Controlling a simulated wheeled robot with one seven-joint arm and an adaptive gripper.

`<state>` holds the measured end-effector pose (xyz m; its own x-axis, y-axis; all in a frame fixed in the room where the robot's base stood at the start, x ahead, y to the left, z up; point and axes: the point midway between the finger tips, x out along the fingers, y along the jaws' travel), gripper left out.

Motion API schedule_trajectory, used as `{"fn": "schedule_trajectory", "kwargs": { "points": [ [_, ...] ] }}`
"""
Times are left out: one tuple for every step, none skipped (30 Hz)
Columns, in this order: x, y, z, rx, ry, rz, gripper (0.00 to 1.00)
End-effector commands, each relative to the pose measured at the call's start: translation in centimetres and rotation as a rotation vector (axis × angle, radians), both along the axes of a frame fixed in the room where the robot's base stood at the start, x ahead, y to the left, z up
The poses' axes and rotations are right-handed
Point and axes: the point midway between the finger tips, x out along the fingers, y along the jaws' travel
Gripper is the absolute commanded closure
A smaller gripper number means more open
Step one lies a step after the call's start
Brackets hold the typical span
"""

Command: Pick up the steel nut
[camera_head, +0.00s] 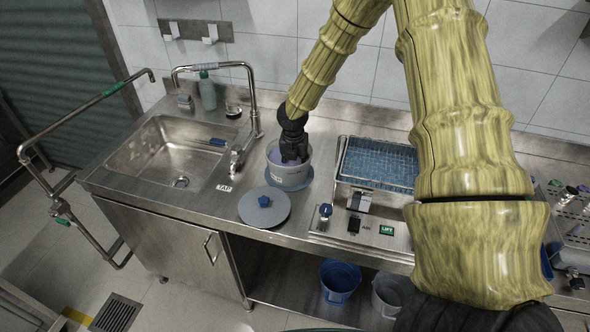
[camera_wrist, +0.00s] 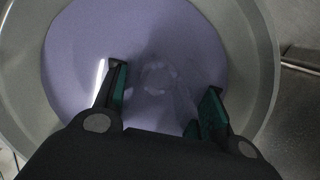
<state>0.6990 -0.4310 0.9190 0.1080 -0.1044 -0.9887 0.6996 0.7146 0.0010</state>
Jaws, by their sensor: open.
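My gripper (camera_head: 293,152) reaches down into a grey pot (camera_head: 291,179) on the steel counter. The pot holds a purple liquid, which fills most of the wrist view (camera_wrist: 75,50). In that view my gripper (camera_wrist: 164,82) has its two green-padded fingers apart, with nothing held between them. A faint pale ring-like shape (camera_wrist: 158,76) shows between and just beyond the fingertips. It is blurred, and I cannot tell for sure whether it is the steel nut under the liquid. No nut shows clearly in either view.
The pot's wall (camera_wrist: 262,60) surrounds the fingers. A round grey lid with a blue knob (camera_head: 264,207) lies in front of the pot. A sink (camera_head: 170,152) is to the left, and a blue mesh basket (camera_head: 378,164) stands close on the right. A tap (camera_head: 240,150) stands near the pot's left.

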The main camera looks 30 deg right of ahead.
Motion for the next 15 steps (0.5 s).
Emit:
{"fn": "schedule_trajectory", "kwargs": {
  "points": [
    [0.0,0.0,0.01,0.0,0.0,0.0,0.6],
    [0.0,0.0,0.01,0.0,0.0,0.0,0.62],
    [-0.01,0.01,0.01,0.0,0.0,0.0,0.69],
    [-0.01,0.01,0.01,0.0,0.0,0.0,0.74],
    [-0.01,0.01,0.01,0.0,0.0,0.0,0.8],
    [-0.01,0.01,0.01,0.0,0.0,0.0,0.87],
    [-0.01,0.01,0.01,0.0,0.0,0.0,0.92],
    [-0.01,0.01,0.01,0.0,0.0,0.0,0.92],
    [0.0,0.01,0.03,0.0,0.0,0.0,0.96],
    [0.0,0.0,0.03,0.0,0.0,0.0,0.96],
    [0.0,0.0,0.03,0.0,0.0,0.0,0.96],
    [0.0,0.0,0.02,0.0,0.0,0.0,0.96],
    [0.0,0.0,0.03,0.0,0.0,0.0,0.96],
    [0.0,0.0,0.04,0.0,0.0,0.0,0.96],
    [0.01,0.01,0.08,0.0,0.0,0.0,0.96]
  ]
}}
